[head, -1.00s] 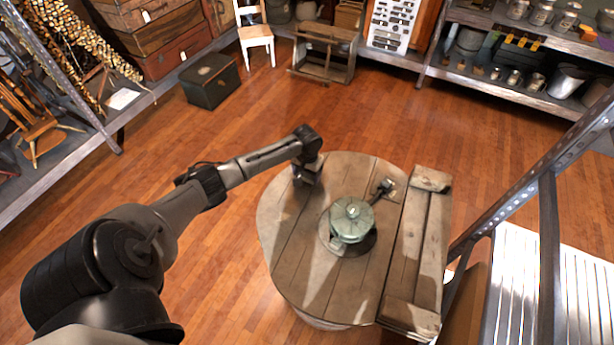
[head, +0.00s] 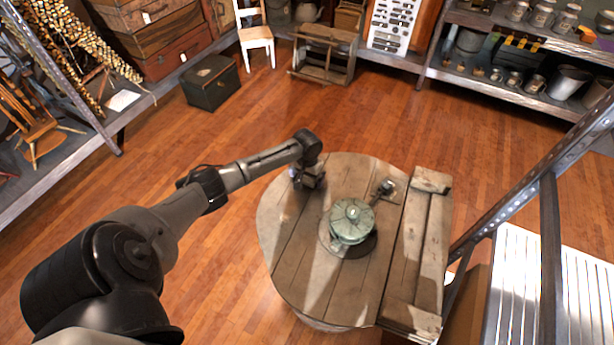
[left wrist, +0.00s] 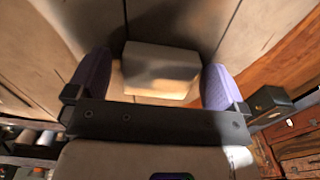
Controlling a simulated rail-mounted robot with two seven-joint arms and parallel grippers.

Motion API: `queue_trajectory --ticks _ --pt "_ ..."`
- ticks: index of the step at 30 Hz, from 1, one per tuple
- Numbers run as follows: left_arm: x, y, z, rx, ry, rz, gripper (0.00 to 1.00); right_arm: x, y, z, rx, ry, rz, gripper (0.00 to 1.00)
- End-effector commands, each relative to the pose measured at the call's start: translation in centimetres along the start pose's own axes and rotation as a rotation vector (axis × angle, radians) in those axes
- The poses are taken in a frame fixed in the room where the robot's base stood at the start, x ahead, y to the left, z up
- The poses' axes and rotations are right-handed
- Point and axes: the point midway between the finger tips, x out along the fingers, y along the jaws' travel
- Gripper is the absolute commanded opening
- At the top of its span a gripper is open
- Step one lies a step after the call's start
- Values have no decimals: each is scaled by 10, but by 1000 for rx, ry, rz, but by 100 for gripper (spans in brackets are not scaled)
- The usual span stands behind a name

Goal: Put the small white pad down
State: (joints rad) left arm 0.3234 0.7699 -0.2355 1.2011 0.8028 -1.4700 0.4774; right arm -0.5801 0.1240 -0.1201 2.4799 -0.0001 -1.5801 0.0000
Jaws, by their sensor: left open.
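The small white pad (left wrist: 160,72) shows in the left wrist view as a pale block over the wooden boards, between my two purple fingers. My left gripper (left wrist: 157,64) is open, with a narrow gap beside the pad on each side. In the head view my left gripper (head: 308,180) points down at the upper left part of the round wooden table (head: 285,235). The pad cannot be made out there. It seems to rest on the boards. My right gripper is not in view.
A green round metal device (head: 351,220) stands at the middle of the table, with a small dark-handled item (head: 384,188) behind it. A raised wooden plank piece (head: 420,250) lines the right side. The table's left and front boards are clear.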

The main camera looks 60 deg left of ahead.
Motion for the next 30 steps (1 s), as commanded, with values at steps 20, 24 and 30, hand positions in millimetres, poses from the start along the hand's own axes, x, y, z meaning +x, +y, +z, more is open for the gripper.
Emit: queue_trajectory --ticks 20,24,30 --pt "-102 0 -1 0 2 1 98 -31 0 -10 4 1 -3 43" --pt "-116 0 -1 0 1 1 98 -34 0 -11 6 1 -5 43" --pt "-123 0 0 0 0 1 98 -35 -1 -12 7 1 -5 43"
